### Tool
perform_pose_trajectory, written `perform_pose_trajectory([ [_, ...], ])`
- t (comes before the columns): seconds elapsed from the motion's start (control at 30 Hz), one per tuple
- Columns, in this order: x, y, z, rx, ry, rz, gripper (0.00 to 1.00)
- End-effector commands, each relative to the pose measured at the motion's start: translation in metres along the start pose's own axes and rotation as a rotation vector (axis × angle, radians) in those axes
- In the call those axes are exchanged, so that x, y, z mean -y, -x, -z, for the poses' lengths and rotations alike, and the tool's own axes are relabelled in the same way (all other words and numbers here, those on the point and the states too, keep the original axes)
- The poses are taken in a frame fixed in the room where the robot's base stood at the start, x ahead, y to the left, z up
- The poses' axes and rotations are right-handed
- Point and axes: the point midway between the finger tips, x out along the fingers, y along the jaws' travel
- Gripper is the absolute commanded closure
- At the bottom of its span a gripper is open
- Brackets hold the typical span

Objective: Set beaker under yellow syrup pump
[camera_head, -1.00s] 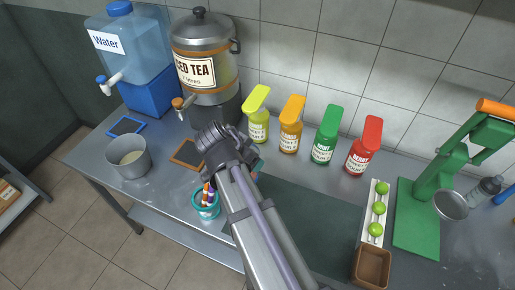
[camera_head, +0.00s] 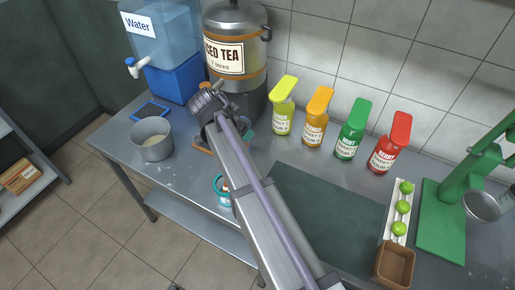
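Two pump bottles could match the yellow syrup: a lime-yellow one (camera_head: 283,117) and an orange-yellow one (camera_head: 315,127). They stand side by side right of the iced tea dispenser. I cannot make out a beaker for certain. A grey metal pot (camera_head: 152,139) with pale contents stands on the left part of the counter. My gripper (camera_head: 207,101) is in front of the iced tea dispenser, left of the bottles and apart from them. Its fingers are too small and hidden to read, and I cannot tell whether it holds anything. A small teal patch shows beside my arm.
The iced tea dispenser (camera_head: 236,54) and water dispenser (camera_head: 167,38) stand behind. Green (camera_head: 350,141) and red (camera_head: 388,153) bottles, limes on a white tray (camera_head: 389,238), a brown box (camera_head: 394,266) and a green press (camera_head: 438,220) lie right. My arm partly hides a teal cup (camera_head: 218,186).

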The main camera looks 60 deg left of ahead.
Motion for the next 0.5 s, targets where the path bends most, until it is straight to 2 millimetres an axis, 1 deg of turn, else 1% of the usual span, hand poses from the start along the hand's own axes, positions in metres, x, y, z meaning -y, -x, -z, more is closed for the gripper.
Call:
perform_pose_trajectory([
  [0.07,0.0,-0.001,0.001,0.0,-0.001,-0.001,0.67],
  [0.17,0.0,-0.012,0.005,0.0,-0.002,-0.002,0.67],
  [0.27,0.0,-0.031,0.013,0.0,-0.003,-0.001,0.67],
  [0.4,0.0,-0.066,0.031,0.0,-0.003,-0.002,0.67],
  [0.5,0.0,-0.086,0.044,-0.001,-0.002,-0.001,0.67],
])
